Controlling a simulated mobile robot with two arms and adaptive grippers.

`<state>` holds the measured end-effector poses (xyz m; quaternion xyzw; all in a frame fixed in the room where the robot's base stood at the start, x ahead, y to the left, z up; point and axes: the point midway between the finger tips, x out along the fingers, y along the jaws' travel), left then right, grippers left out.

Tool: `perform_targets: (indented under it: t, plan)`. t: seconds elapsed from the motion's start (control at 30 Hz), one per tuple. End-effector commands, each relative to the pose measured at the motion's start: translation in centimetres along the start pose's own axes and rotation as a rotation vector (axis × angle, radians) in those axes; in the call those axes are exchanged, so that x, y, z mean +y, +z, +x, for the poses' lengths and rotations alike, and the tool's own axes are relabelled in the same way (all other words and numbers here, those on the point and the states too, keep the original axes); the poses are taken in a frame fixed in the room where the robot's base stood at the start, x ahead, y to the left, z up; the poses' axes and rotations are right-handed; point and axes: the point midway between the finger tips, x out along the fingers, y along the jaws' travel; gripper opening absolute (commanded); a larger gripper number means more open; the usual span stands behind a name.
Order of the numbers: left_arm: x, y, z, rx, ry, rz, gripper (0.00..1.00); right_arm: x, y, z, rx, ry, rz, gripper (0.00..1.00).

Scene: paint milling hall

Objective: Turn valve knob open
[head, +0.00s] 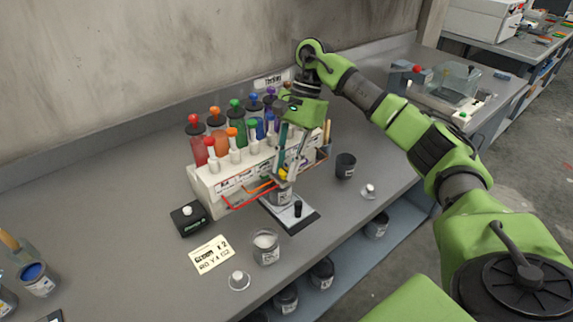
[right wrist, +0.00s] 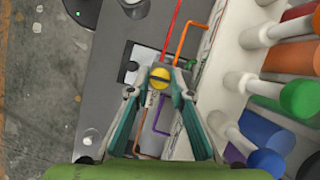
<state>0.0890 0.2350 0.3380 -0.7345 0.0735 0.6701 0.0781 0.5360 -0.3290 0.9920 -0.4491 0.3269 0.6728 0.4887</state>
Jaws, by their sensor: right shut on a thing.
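A yellow valve knob (head: 283,174) sits at the front of the white dispensing rack (head: 207,187), by the red and orange tubes. It also shows in the right wrist view (right wrist: 159,77) with a dark slot across it. My right gripper (head: 285,168) comes down from above and is shut on the yellow knob, with a teal-edged fingertip on each side of it. My left gripper is out of view.
Several coloured bottles (head: 216,122) stand along the rack's back. A dark cup (head: 345,165) stands to the right. The bench's front right is mostly clear.

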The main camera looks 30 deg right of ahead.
Motion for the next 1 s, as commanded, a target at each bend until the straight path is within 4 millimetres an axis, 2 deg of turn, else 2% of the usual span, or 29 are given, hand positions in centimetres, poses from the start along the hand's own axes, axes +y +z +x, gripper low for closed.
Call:
perform_targets:
  t: [0.4, 0.43, 0.47, 0.5, 0.83, 1.0]
  plan:
    - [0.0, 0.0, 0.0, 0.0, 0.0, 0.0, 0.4, 0.0, -0.1, -0.1, 0.002, -0.001, -0.006, 0.0]
    - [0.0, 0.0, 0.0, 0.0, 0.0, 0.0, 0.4, 0.0, -0.1, -0.1, 0.002, -0.001, -0.006, 0.28]
    - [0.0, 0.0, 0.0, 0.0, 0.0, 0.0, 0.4, 0.0, -0.1, -0.1, 0.002, -0.001, -0.006, 0.36]
    - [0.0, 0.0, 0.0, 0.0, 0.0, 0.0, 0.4, 0.0, 0.0, -0.1, 0.002, -0.001, -0.005, 0.37]
    - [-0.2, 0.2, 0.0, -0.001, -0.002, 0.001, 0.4, 0.0, 0.0, -0.2, 0.001, 0.0, -0.005, 0.37]
    - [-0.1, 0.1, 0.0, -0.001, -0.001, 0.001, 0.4, -0.1, 0.0, -1.9, 0.001, -0.003, -0.005, 0.37]
